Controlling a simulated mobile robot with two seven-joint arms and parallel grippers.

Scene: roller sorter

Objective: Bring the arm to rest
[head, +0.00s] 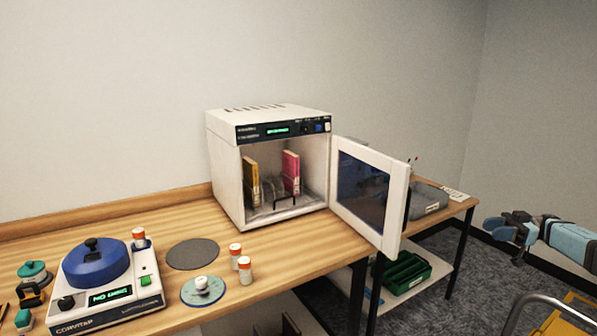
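My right arm comes in from the right edge, and its blue-grey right gripper (498,229) hangs in the air over the floor, to the right of the side table. It is apart from the tables and the open door. It is small and dark at the tips, so I cannot tell whether its fingers are open or shut. I see nothing held in it. My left gripper is not in view.
A white incubator (222,178) stands on the wooden bench (130,214), its door (397,210) swung open towards the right arm. A white device (110,310) with a blue lid stands left.

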